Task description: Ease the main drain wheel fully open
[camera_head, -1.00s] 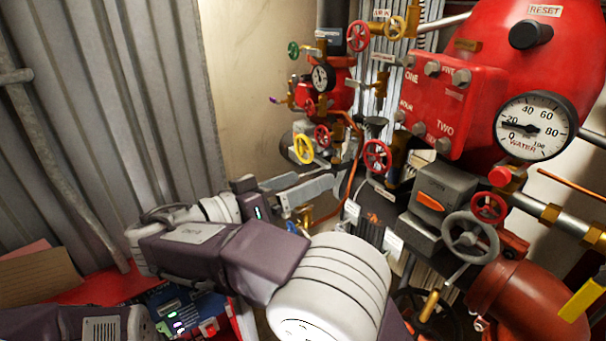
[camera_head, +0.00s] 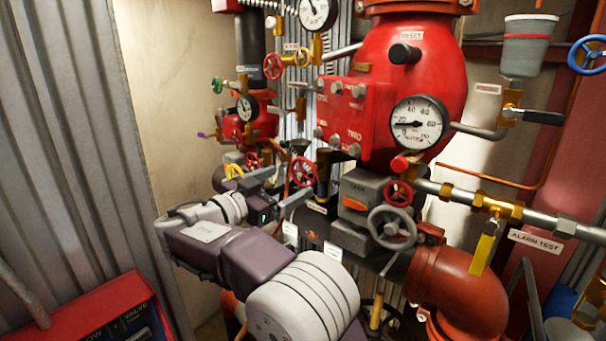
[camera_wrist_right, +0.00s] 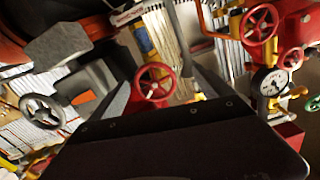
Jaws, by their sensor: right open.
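A red handwheel (camera_head: 304,172) sits in the middle of the pipework, just beyond my right gripper (camera_head: 288,197). No readable label shows which wheel is the main drain. In the right wrist view this red wheel (camera_wrist_right: 153,82) stands ahead, between the fingers of my right gripper (camera_wrist_right: 156,97). The gripper is open and empty, and it looks apart from the wheel. A larger grey handwheel (camera_head: 392,228) is to the right in the head view, with a smaller red wheel (camera_head: 398,193) just above it. My left gripper is out of view.
A grey box marked OPEN (camera_head: 362,192) stands close right of my gripper. A red valve body (camera_head: 420,75) with a water gauge (camera_head: 419,123) rises behind. A yellow lever (camera_head: 484,248) hangs at the right. A red panel (camera_head: 90,312) is at the lower left.

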